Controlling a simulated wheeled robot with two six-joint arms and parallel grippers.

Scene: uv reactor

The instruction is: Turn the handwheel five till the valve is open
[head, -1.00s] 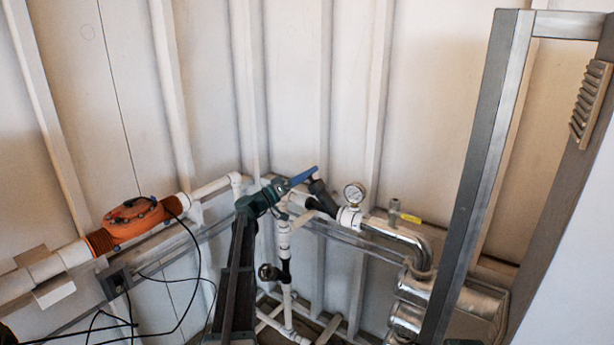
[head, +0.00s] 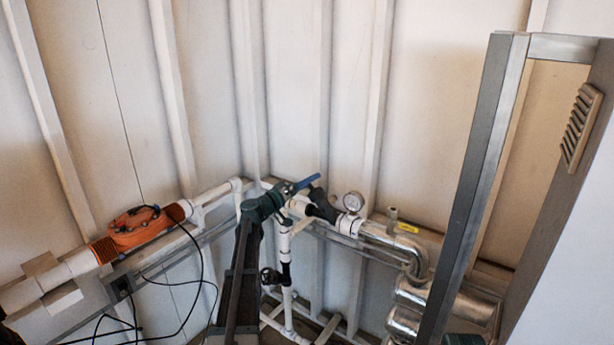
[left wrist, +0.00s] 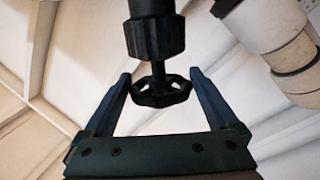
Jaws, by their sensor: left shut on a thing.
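My left gripper (head: 308,184) has blue fingers and reaches to a black valve (head: 322,207) on the pipework in the corner. In the left wrist view the two fingers stand on either side of a small black handwheel (left wrist: 160,92). The gripper is shut on this wheel. The wheel sits on a short stem below the black valve body (left wrist: 155,35). In the head view the wheel is hidden by the gripper. I cannot read how far the valve is open. My right gripper is not in view.
An orange unit (head: 140,228) with black cables is at left. A grey metal frame (head: 472,190) stands at front right.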

